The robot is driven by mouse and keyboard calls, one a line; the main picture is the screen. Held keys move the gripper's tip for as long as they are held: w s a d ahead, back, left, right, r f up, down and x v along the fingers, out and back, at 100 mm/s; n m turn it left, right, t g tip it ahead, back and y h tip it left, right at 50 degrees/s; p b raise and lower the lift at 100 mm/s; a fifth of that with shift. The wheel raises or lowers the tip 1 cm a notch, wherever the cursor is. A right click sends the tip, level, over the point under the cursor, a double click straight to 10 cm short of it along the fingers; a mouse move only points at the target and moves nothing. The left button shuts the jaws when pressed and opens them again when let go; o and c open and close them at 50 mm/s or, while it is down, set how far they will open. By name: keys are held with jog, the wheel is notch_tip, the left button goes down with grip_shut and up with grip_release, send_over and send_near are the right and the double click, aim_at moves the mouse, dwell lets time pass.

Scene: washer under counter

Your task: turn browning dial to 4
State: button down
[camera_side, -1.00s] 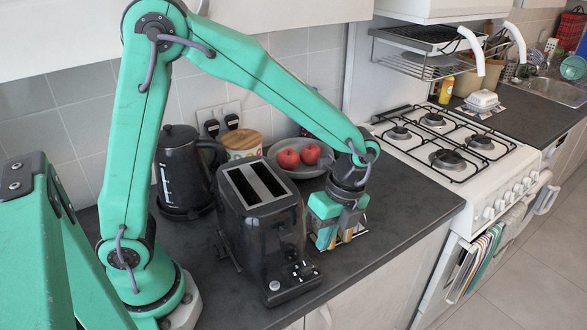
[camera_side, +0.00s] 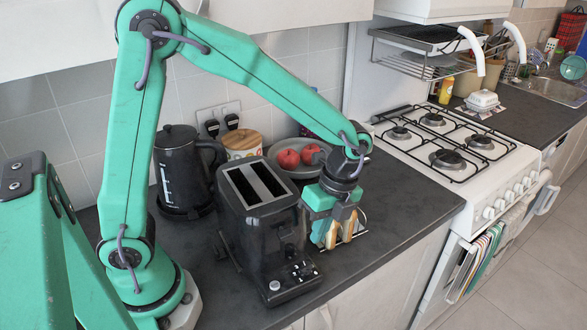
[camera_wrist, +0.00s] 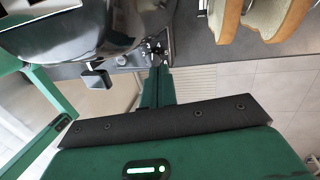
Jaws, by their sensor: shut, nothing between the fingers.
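The black toaster (camera_side: 258,222) stands on the counter with two empty-looking slots on top and small controls (camera_side: 300,271) low at its front end. My gripper (camera_side: 341,217) is shut and empty, to the right of the toaster and just above the toast slices. In the wrist view, the glossy toaster (camera_wrist: 75,35) fills the upper left, with a dark protruding block (camera_wrist: 97,79). My gripper (camera_wrist: 156,80) points toward small controls near its edge.
Toast slices (camera_side: 331,236) stand in a rack right of the toaster; slices (camera_wrist: 262,18) also show in the wrist view. A kettle (camera_side: 178,170), a wooden-lidded canister (camera_side: 243,146) and a plate of red apples (camera_side: 289,159) stand behind. The counter's front right is clear.

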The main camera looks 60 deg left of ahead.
aim_at(315, 265)
jog(key=shift+w+d+x, duration=0.1)
jog(key=shift+w+x, duration=0.15)
jog(key=shift+x, duration=0.8)
jog(key=shift+w+d+x, duration=0.1)
jog(key=shift+w+x, duration=0.1)
jog(key=shift+x, duration=0.8)
jog(key=shift+w+x, duration=0.25)
jog(key=shift+x, duration=0.8)
jog(key=shift+f, duration=0.2)
jog(key=shift+s, duration=0.35)
jog(key=shift+d, duration=0.15)
jog(key=shift+w, duration=0.15)
jog(key=shift+w, duration=0.25)
jog(key=shift+r, duration=0.1)
jog(key=shift+s+v, duration=0.2)
jog(key=shift+v, duration=0.75)
jog(key=shift+s+v, duration=0.25)
jog(key=shift+v, duration=0.7)
jog(key=shift+s+v, duration=0.2)
jog(key=shift+v, duration=0.8)
jog(key=shift+a+r, duration=0.25)
